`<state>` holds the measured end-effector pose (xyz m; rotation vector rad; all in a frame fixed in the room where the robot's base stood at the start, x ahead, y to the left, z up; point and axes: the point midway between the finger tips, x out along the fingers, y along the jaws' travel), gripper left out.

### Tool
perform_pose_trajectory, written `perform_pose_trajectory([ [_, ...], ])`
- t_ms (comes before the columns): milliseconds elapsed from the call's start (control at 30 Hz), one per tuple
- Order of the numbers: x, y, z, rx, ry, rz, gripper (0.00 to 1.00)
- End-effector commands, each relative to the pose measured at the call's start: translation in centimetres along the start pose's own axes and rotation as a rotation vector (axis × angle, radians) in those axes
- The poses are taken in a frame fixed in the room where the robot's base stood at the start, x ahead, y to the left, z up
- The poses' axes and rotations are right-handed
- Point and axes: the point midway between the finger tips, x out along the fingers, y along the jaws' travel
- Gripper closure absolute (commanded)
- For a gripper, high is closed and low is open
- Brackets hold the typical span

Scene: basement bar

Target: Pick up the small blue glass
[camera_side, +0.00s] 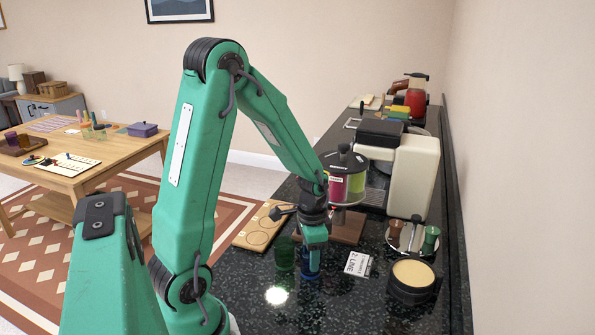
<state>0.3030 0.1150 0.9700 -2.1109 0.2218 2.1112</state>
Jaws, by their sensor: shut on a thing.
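The small blue glass (309,273) is on or just above the dark speckled counter (345,310), mostly hidden by my gripper. My gripper (312,258) points down from the green arm and is shut on the blue glass. I cannot tell whether the glass touches the counter. A green glass (285,258) stands just left of it, close to the gripper.
A white label card (358,263) and a round dark container with a cream top (412,278) lie to the right. A wooden board (262,226) lies behind left. A dispenser with coloured drums (345,180) and a cream machine (413,175) stand behind.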

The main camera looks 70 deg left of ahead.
Motion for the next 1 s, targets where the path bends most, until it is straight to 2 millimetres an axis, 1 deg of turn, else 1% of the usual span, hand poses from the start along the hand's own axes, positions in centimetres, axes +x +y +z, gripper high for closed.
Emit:
perform_pose_trajectory([
  [167,-0.2,0.0,0.0,0.0,0.001,-0.001,0.77],
  [367,-1.2,-0.1,-0.1,0.0,0.003,-0.002,0.77],
  [467,-2.1,-0.1,-0.1,0.0,0.004,-0.002,0.77],
  [633,-4.2,-0.1,-0.1,0.0,0.004,-0.002,0.77],
  [767,-5.2,1.9,-0.1,0.005,0.003,-0.002,0.77],
  [1000,-7.6,5.8,-0.3,0.007,0.004,-0.002,0.77],
])
